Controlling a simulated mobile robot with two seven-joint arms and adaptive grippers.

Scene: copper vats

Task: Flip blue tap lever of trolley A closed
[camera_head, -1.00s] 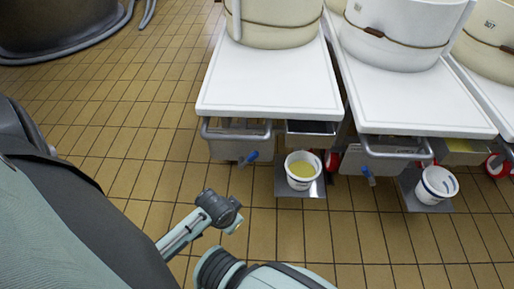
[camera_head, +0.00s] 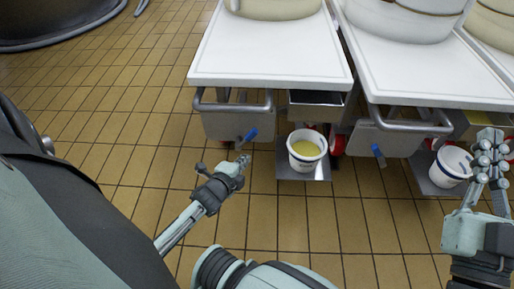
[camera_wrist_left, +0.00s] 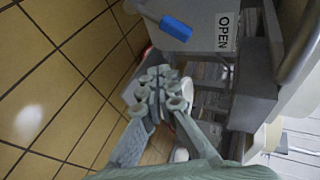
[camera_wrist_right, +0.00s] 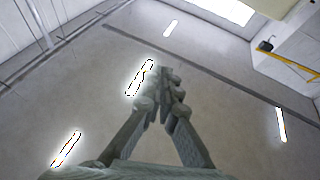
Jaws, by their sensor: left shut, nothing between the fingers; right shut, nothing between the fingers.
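A blue tap lever (camera_head: 248,135) juts out below the steel tank of the left trolley (camera_head: 272,68). It shows in the left wrist view (camera_wrist_left: 175,28) beside a panel with an OPEN label (camera_wrist_left: 227,32). No letter naming the trolley can be read. My left gripper (camera_head: 241,161) is shut and empty, just below the lever and apart from it in the head view. Its closed fingers also show in the left wrist view (camera_wrist_left: 162,88). My right gripper (camera_head: 490,152) is shut and empty, raised at the right edge; its wrist view shows its fingers (camera_wrist_right: 163,88) against the ceiling.
A white bucket with yellow liquid (camera_head: 306,143) stands on a low plate right of the lever. A second trolley (camera_head: 425,62) with its own blue lever (camera_head: 378,151) stands to the right, with another white bucket (camera_head: 452,163). Open tiled floor lies to the left.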

